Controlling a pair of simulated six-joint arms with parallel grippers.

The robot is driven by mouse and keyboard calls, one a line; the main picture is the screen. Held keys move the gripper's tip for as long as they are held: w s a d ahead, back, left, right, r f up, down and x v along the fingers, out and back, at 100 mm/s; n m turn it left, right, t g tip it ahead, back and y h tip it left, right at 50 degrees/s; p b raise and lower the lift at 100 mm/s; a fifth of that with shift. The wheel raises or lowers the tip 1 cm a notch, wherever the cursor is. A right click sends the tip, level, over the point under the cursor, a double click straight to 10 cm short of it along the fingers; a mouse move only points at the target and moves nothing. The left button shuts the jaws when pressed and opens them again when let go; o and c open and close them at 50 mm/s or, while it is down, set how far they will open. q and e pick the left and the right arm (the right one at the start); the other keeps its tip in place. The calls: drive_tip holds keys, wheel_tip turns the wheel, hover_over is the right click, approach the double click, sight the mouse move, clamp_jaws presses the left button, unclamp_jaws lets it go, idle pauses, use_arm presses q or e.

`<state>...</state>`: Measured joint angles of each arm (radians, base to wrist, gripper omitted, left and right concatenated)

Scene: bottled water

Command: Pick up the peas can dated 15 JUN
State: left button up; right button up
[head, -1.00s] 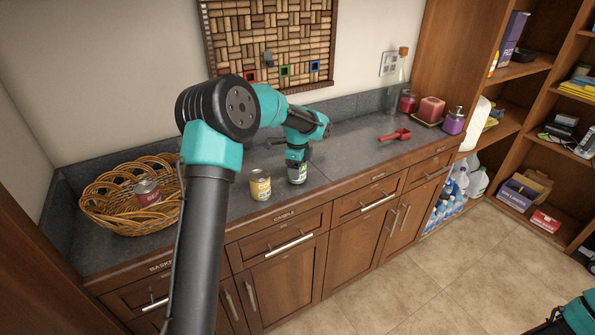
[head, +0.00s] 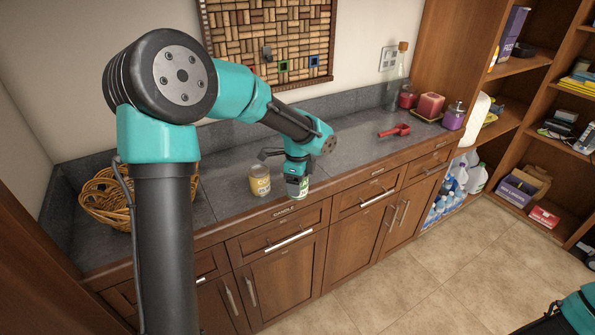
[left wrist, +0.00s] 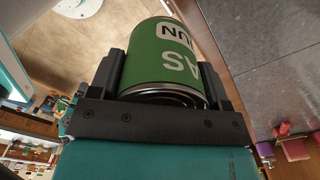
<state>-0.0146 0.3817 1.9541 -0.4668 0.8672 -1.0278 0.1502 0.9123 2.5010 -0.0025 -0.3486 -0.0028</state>
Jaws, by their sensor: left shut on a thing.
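The green peas can (head: 301,190) is in my left gripper (head: 297,184), near the counter's front edge in the head view. In the left wrist view the green can (left wrist: 165,55) sits between the two dark fingers of the left gripper (left wrist: 163,88), which are shut on its sides. Its white label shows "AS" and "UN" upside down; the rest of the date is out of sight.
A wicker basket (head: 103,207) is at the left, partly behind my left arm. A red scoop (head: 394,131), a red candle (head: 430,106) and a purple jar (head: 454,117) are farther right on the counter (head: 345,155). The counter between the can and the scoop is clear.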

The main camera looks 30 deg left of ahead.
use_arm(q)
drive_tip(key=shift+s+d+r, duration=0.1)
drive_tip(key=shift+s+d, duration=0.25)
drive_tip(key=shift+s, duration=0.2)
drive_tip(key=shift+s+d+r, duration=0.1)
drive_tip(key=shift+s+d, duration=0.2)
drive_tip(key=shift+s, duration=0.2)
